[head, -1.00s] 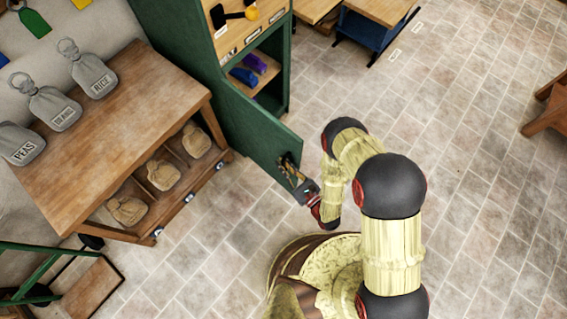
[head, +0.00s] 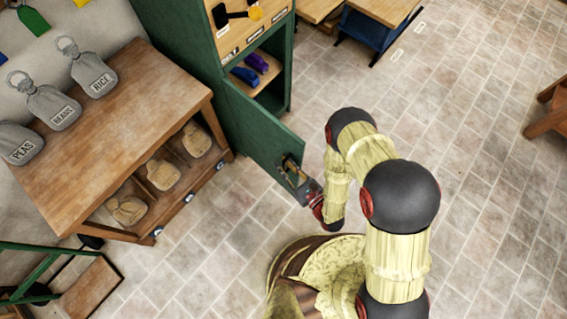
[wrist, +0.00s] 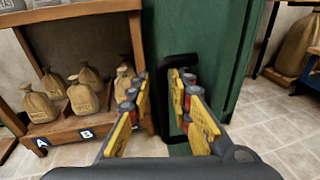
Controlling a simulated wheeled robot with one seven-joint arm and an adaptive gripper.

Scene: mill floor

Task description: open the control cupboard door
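The green control cupboard (head: 178,45) stands at the top of the head view, with its front partly uncovered. Its green door (head: 258,130) is swung well open, out over the floor; the door also fills the middle of the wrist view (wrist: 205,30). A black bar handle (wrist: 161,105) stands upright on the door. My gripper (head: 304,190) is at the handle, near the door's free edge. In the wrist view my gripper's yellow fingers (wrist: 160,82) are apart, one on each side of the bar; a narrow gap shows left of it. Contact on the right side is unclear.
A wooden bench (head: 120,110) with grey labelled weights on top and tan sacks below stands left of the door. Shelves inside the cupboard hold blue and purple items (head: 245,75). A green-framed stand (head: 40,270) is lower left.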

